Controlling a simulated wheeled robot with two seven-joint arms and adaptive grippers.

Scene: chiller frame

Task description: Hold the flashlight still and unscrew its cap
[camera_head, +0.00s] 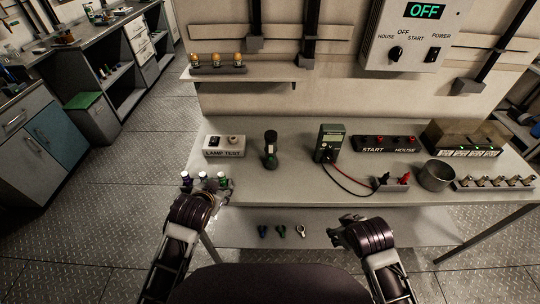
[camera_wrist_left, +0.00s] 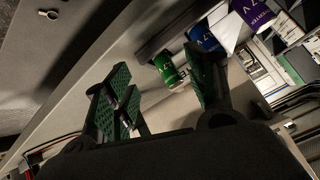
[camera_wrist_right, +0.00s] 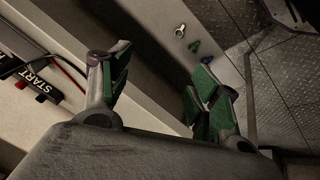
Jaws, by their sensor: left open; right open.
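The flashlight (camera_head: 270,150) is a dark green and black cylinder standing upright on the bench, its wide end up, between the lamp test box and the meter. I cannot make out where its cap joins. My left gripper (camera_head: 213,194) is open at the bench's front left edge, apart from the flashlight, beside several small coloured cylinders. In the left wrist view its green-padded fingers (camera_wrist_left: 165,95) are spread with nothing held. My right gripper (camera_head: 342,231) is open and empty in front of the bench edge, and its spread fingers show in the right wrist view (camera_wrist_right: 160,88).
A lamp test box (camera_head: 224,146) stands left of the flashlight and a green meter (camera_head: 328,142) with leads stands right. Coloured cylinders (camera_wrist_left: 168,68) sit in a holder near my left gripper. A metal cup (camera_head: 436,176) is further right. Bench space in front of the flashlight is clear.

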